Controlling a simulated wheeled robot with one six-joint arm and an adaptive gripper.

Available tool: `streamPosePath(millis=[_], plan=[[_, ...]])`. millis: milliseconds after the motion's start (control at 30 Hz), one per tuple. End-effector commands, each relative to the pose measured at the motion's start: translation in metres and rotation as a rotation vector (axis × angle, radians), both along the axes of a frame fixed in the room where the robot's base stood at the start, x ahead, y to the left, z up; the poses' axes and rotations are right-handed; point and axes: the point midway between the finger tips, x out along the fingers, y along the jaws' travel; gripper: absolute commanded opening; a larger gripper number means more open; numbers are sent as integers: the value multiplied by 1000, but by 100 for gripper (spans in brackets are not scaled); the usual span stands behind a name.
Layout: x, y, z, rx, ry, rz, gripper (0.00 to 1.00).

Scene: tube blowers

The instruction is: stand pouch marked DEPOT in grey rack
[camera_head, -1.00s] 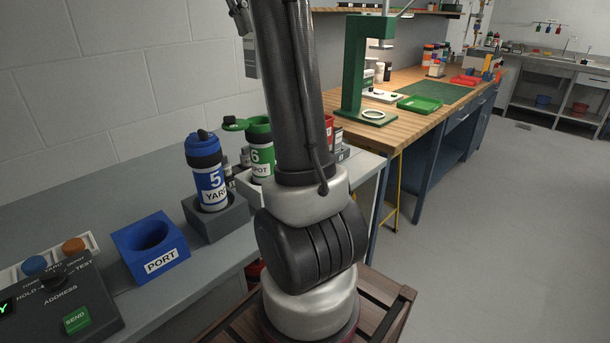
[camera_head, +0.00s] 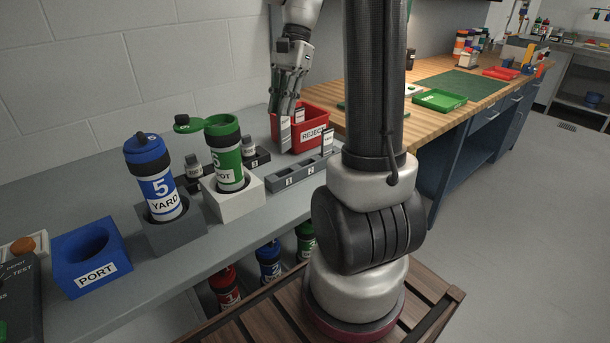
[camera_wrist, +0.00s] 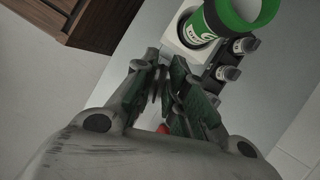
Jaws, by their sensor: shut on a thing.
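My gripper (camera_head: 289,108) hangs over the bench at the back, fingers pointing down, beside the red bin. It is shut on a thin, light grey pouch (camera_head: 285,134) below the fingertips; the pouch's marking cannot be read. The grey rack (camera_head: 291,179), with slots marked 1 and 2, lies on the bench just in front of the gripper. Another small pouch (camera_head: 327,142) with a dark label stands upright at the rack's right end. In the wrist view my gripper's fingers (camera_wrist: 163,88) are close together, and the pouch between them is hard to make out.
A red REJECT bin (camera_head: 314,133) stands behind the rack. A white holder (camera_head: 236,200) with an open green bottle (camera_head: 226,158) is to its left, then a blue YARD bottle (camera_head: 158,184) and a blue PORT block (camera_head: 90,248).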

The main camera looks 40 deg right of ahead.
Motion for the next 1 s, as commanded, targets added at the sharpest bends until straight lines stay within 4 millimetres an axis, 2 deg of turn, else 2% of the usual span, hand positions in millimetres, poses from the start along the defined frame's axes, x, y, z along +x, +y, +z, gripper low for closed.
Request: streamPosePath(millis=[100,233,300,533,767,900,1000], plan=[[9,2,-6,1,-1,-146,0],[16,0,-9,1,2,-255,0],[17,0,-16,1,3,-284,0],[17,0,-59,1,5,-294,0],[17,0,-80,1,4,-293,0],[17,0,-102,0,4,-292,0],[17,0,-108,-1,2,-291,0]])
